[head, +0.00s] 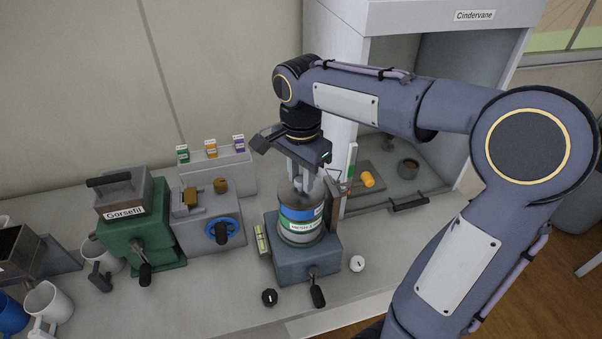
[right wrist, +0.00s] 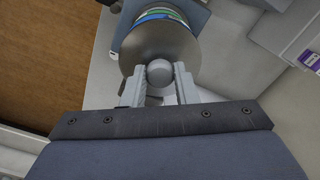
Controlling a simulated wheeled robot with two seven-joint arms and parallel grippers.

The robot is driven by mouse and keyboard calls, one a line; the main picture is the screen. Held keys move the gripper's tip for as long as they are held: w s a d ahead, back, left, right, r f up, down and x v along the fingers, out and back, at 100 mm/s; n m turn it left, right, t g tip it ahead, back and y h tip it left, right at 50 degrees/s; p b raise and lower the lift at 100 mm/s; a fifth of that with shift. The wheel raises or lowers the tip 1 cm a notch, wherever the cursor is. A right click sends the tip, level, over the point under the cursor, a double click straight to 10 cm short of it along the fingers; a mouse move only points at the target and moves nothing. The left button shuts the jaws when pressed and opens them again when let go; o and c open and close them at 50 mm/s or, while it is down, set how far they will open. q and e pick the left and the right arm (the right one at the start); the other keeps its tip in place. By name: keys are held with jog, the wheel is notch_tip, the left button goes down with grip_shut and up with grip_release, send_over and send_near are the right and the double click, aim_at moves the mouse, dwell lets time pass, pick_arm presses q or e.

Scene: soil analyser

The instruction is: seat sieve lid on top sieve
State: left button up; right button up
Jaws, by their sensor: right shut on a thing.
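The sieve stack (head: 301,222), with blue, green and metal bands, stands upright on a grey-blue shaker base (head: 307,259). The metal sieve lid (head: 289,193) is at the top of the stack, below my right gripper (head: 308,184). In the right wrist view the lid (right wrist: 146,50) is a round disc with a ball knob (right wrist: 159,73), and my right gripper (right wrist: 159,88) is shut on that knob from both sides. The stack's coloured bands show just beyond the lid's edge. Whether the lid touches the top sieve cannot be told. My left gripper is not in view.
A fume hood (head: 437,18) stands behind right, with an orange item (head: 368,179) inside.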

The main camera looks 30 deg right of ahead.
aim_at(301, 179)
jog(key=o, duration=1)
notch_tip(301, 179, up, 8)
jog(key=shift+f, duration=0.1)
jog(key=s+a+f+n+t+y, duration=0.2)
jog(key=s+f+n, duration=0.4)
jog(key=s, duration=0.2)
jog(key=s+a+f+n+t+y, duration=0.1)
jog(key=s+a+f+n+t, duration=0.1)
jog(key=s+f+n, duration=0.4)
jog(key=s+n+t, duration=0.1)
jog(key=s, duration=0.2)
jog(key=shift+f+t+y+b, duration=0.15)
jog(key=shift+t+y+b, duration=0.15)
jog(key=shift+y+b, duration=0.1)
